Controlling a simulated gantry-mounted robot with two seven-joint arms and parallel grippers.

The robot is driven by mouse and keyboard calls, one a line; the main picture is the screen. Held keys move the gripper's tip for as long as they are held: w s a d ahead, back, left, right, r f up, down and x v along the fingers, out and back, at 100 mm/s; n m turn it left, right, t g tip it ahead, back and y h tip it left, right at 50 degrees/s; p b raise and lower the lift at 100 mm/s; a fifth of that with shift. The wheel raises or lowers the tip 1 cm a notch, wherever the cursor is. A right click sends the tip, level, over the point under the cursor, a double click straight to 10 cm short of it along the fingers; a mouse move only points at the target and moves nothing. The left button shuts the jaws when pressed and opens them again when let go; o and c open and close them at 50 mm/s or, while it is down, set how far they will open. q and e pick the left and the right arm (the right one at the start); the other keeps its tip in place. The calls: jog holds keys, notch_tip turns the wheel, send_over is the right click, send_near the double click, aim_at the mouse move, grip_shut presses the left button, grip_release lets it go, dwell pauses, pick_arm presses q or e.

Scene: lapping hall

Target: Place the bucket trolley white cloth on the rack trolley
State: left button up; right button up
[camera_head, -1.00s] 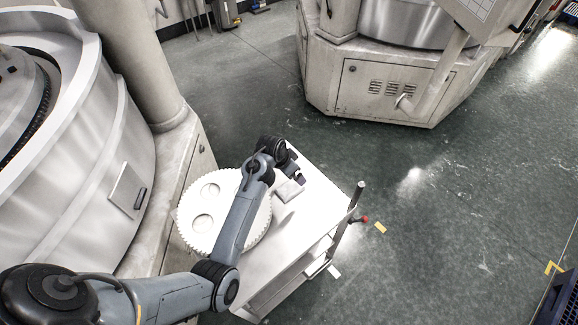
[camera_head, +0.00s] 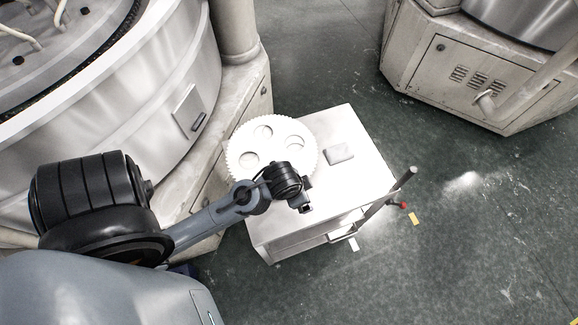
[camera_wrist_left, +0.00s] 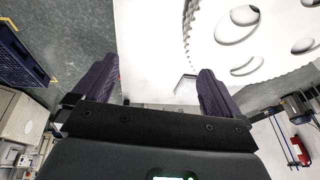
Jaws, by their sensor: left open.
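A folded whitish-grey cloth (camera_head: 339,154) lies flat on the white top of a trolley (camera_head: 352,184) in the head view. I cannot tell from these frames whether this is the rack trolley or the bucket trolley. My left gripper (camera_head: 306,205) hangs over the near part of the top, apart from the cloth. In the left wrist view my left gripper (camera_wrist_left: 155,78) is open, with nothing held between its fingers. A small greyish patch (camera_wrist_left: 186,86) beside one finger may be the cloth. My right gripper is not in view.
A white toothed disc (camera_head: 284,128) with round holes lies left of the cloth on the trolley. A handle post (camera_head: 392,194) with a red knob stands at the trolley's right. A large machine (camera_head: 150,100) stands close on the left. Green floor (camera_head: 480,240) is open to the right.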

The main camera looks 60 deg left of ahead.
pick_arm(q)
jog(key=s+d+r, duration=0.2)
jog(key=s+d, duration=0.2)
jog(key=s, duration=0.2)
jog(key=shift+h, duration=0.4)
